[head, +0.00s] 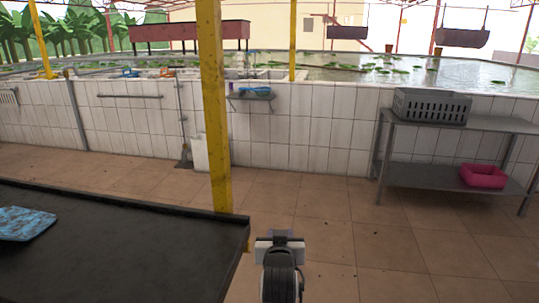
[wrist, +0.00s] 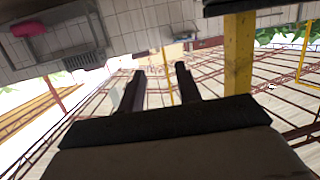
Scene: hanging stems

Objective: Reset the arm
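My gripper (head: 279,241) shows at the bottom middle of the head view, over the tiled floor and to the right of the black table. Its fingers are hard to make out there. In the wrist view the two dark fingers (wrist: 160,70) stand apart with only background between them, so it is open and empty. The wrist view is turned over, with the tiled wall at the top and the roof frame below. My arm is partly seen behind the gripper.
A black table (head: 130,255) with a blue board (head: 24,223) is at left. A yellow post (head: 214,110) rises by its corner. A metal shelf (head: 455,185) at right holds a grey crate (head: 432,106) and pink basin (head: 483,177). A tiled pool wall (head: 310,130) runs behind. The middle floor is clear.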

